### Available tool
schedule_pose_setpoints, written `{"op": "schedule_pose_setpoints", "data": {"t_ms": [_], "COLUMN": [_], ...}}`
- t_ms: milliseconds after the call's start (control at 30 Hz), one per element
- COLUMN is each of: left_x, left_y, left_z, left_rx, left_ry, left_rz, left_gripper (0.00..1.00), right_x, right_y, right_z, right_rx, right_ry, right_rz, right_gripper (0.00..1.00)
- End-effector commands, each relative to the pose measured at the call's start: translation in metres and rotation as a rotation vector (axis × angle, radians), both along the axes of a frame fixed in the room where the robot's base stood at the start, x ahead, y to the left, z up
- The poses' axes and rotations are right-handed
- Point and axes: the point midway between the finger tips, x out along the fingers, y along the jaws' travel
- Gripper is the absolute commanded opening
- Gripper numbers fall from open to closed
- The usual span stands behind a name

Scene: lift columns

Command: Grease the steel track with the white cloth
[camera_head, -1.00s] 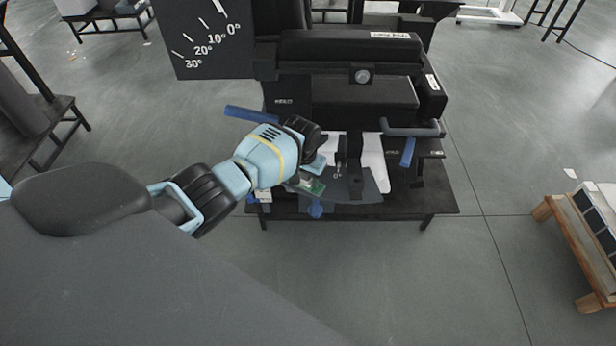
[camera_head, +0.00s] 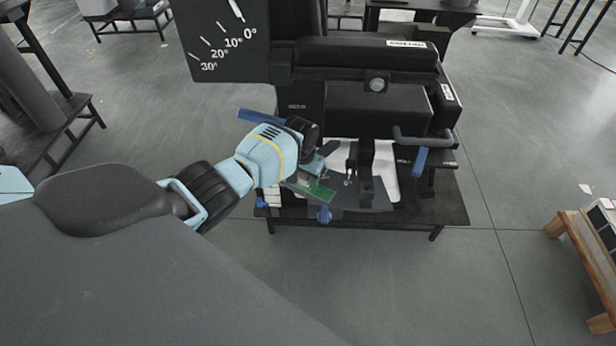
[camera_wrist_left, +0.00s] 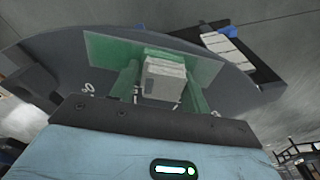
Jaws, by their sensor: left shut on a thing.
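My left gripper (camera_head: 308,180) is at the left front of a black machine (camera_head: 370,105). In the left wrist view, its green fingers (camera_wrist_left: 163,95) are shut on a small pale block with layered edges (camera_wrist_left: 164,78), which looks like the folded white cloth. A flat green plate (camera_wrist_left: 150,58) shows just beyond the fingers. Beyond that is a dark grey curved plate with white marks (camera_wrist_left: 60,65); it also shows in the head view (camera_head: 375,195). I cannot tell whether the cloth touches it. I cannot make out the steel track for certain. My right gripper is out of view.
The machine stands on a low black table (camera_head: 440,210). A blue-ended handle (camera_head: 420,160) sticks out at its right, and a blue bar (camera_head: 260,117) lies behind my gripper. A wooden stand (camera_head: 580,265) is at the far right. The floor in front is clear.

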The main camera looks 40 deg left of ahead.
Motion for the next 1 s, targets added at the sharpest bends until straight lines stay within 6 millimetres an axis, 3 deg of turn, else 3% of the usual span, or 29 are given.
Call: {"op": "schedule_pose_setpoints", "data": {"t_ms": [1000], "left_x": [-0.003], "left_y": [0.046], "left_z": [-0.003], "left_rx": [0.002], "left_ry": [0.001], "left_rz": [0.004], "left_gripper": [0.25], "right_x": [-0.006], "right_y": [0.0], "right_z": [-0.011], "right_rx": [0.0], "right_ry": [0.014], "right_rz": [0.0], "right_gripper": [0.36]}}
